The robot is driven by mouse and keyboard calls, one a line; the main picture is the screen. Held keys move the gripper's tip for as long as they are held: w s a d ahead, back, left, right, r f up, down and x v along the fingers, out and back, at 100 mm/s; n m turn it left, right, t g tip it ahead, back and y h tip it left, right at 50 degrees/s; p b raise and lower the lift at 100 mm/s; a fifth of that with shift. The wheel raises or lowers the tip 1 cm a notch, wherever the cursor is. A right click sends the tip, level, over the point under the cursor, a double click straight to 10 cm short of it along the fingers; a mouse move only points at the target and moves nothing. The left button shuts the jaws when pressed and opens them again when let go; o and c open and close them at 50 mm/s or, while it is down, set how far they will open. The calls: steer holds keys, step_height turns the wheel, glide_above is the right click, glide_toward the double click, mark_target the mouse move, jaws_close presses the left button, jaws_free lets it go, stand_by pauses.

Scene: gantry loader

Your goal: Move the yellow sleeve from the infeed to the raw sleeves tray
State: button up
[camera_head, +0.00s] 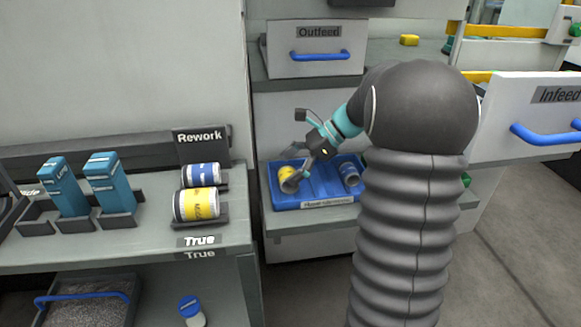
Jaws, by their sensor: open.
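A yellow sleeve (286,173) lies in the left part of a blue tray (316,189) on the shelf below the outfeed drawer. The tray's front label is too blurred to read surely. My gripper (298,179) is open, with its fingers down at the tray beside the yellow sleeve and partly in front of it. I cannot tell whether they touch it. A blue and grey sleeve (348,174) lies in the tray's right part. The infeed drawer (510,105) stands pulled out at the right; its inside is mostly hidden.
The outfeed drawer (318,57) is above the tray. On the left bench, a rework rack holds a blue-white sleeve (203,175) and a yellow-white one (197,205), near two teal tools (64,187). Floor at lower right is clear.

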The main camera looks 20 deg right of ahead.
step_height(320, 180, up, 10)
stand_by(0.5)
stand_by(0.4)
